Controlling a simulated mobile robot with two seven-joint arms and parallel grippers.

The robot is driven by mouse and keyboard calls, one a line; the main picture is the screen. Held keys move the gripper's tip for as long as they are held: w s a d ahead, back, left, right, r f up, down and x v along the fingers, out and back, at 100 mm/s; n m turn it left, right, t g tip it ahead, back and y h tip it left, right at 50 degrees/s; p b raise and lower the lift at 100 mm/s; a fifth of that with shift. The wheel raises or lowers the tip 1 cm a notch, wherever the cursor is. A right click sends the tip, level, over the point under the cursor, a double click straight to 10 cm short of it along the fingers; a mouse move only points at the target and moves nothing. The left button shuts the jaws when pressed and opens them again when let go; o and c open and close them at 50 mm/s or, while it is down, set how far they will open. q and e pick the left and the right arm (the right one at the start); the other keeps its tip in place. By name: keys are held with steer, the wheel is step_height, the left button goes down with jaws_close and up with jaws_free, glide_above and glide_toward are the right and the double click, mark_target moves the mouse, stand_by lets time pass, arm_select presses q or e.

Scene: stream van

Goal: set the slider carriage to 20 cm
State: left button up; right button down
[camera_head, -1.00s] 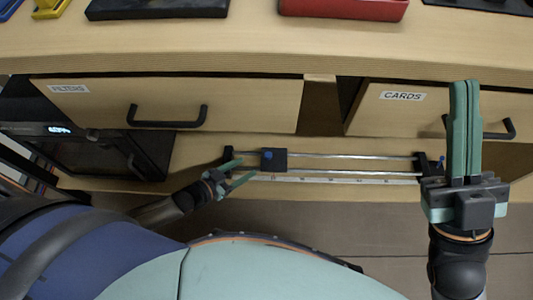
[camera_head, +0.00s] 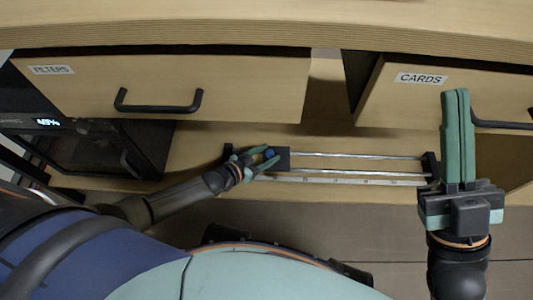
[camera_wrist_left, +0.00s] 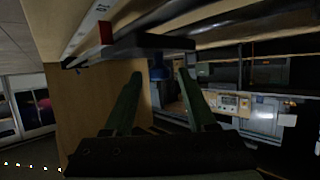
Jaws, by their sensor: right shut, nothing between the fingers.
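The dark slider carriage (camera_head: 283,159) sits near the left end of two metal rails (camera_head: 355,155) on the low shelf. It has a blue knob (camera_head: 270,153), which also shows in the left wrist view (camera_wrist_left: 158,68). A pale scale strip (camera_head: 335,181) runs along the front of the rails; its figures are too small to read. My left gripper (camera_head: 268,158) is open, its fingertips on either side of the blue knob; I cannot tell whether they touch it. My right gripper (camera_head: 456,92) is shut and empty, in front of the right drawer.
Above the rails are the FILTERS drawer (camera_head: 160,88) and the CARDS drawer (camera_head: 440,97), both with dark handles. A dark appliance with a lit display (camera_head: 85,145) stands at left. Rail end blocks (camera_head: 431,164) bound the track; the rails right of the carriage are clear.

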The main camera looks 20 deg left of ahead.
arm_select(q)
jaws_close()
stand_by(1.2)
